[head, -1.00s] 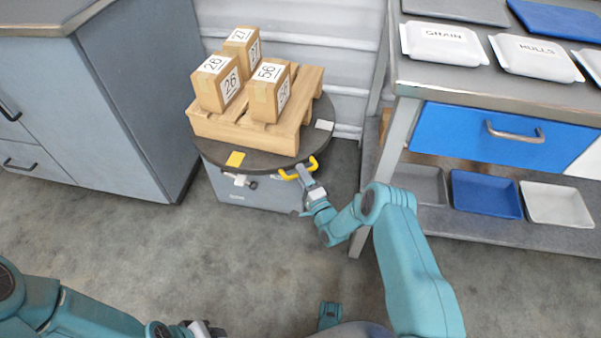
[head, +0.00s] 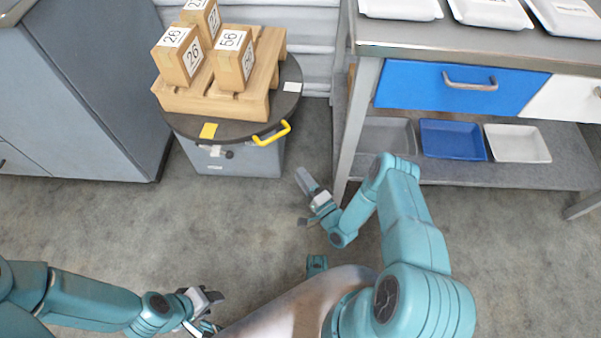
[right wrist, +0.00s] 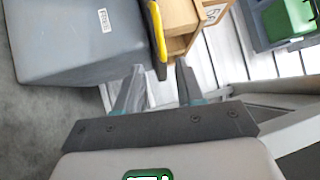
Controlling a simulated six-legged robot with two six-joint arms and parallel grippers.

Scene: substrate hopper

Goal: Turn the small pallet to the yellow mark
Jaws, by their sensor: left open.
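The small wooden pallet (head: 240,105) lies on a dark round turntable (head: 291,103) and carries three cardboard boxes, two of them marked 26 (head: 180,55) and 56 (head: 233,58). The yellow mark (head: 208,131) is on the turntable's front left edge. A yellow handle (head: 272,135) sticks out at the front right edge. My right gripper (head: 304,203) is open and empty, in front of the handle and to its right. In the right wrist view the handle (right wrist: 156,40) shows beyond its parted fingers (right wrist: 160,88). My left gripper (head: 214,311) is open, low over the floor, far from the turntable.
A grey cabinet (head: 95,85) stands left. A workbench (head: 450,52) with a blue drawer (head: 455,88) and lower trays stands right. The floor in front is clear.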

